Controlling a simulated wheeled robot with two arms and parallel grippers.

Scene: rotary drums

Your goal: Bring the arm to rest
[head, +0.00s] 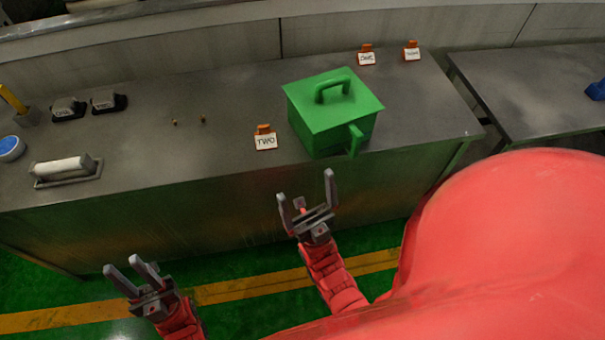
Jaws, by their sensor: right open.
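My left gripper (121,263) is at the lower left, in front of the metal workbench and over the floor. Its two fingers stand apart with nothing between them. My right gripper (305,184) is near the middle, in front of the bench's front side and below the green box in the picture. Its fingers are wide apart and empty. Both red arms come up from the bottom edge.
The grey workbench (220,165) holds a green box with a top handle (325,115), a "TWO" sign (265,138), a white roller (62,168) and two dark labelled blocks. A second table (530,90) stands right. Floor left of the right arm is clear.

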